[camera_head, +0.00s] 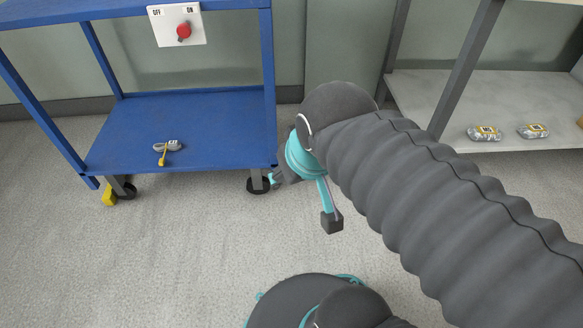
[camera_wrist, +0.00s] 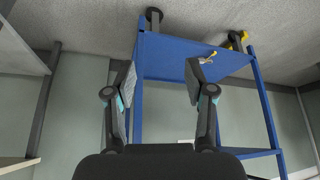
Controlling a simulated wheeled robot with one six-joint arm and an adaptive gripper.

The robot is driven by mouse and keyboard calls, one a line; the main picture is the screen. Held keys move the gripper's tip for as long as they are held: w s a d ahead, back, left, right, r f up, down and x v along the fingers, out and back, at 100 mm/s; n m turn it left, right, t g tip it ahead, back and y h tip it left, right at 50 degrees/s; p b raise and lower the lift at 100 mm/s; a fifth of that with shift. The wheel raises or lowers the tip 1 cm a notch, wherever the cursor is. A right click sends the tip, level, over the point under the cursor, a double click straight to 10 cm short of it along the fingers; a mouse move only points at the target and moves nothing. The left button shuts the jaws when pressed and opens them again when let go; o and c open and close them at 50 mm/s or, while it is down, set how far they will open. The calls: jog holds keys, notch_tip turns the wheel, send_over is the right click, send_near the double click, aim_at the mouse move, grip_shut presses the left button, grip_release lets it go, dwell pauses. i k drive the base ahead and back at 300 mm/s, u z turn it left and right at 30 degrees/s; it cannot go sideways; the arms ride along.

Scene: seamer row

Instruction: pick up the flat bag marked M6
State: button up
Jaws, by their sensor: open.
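Two clear plastic bags with yellow-edged labels lie on the grey shelf at the right of the head view: a left bag (camera_head: 485,133) and a right bag (camera_head: 533,131). Their markings are too small to read, so I cannot tell which is M6. A small grey item with a white tag (camera_head: 168,146) and a yellow end lies on the blue cart's lower shelf. My gripper (camera_wrist: 160,82) is open and empty in the wrist view, its fingers wide apart. In the head view it is partly hidden by my arm, well left of the bags.
The grey shelf (camera_head: 430,92) has a dark upright post (camera_head: 462,75).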

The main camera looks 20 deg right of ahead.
aim_at(528, 131)
jog(key=z, duration=0.25)
jog(key=k, duration=0.3)
jog(key=z, duration=1.8)
jog(key=i, duration=1.05)
jog(key=z, duration=0.1)
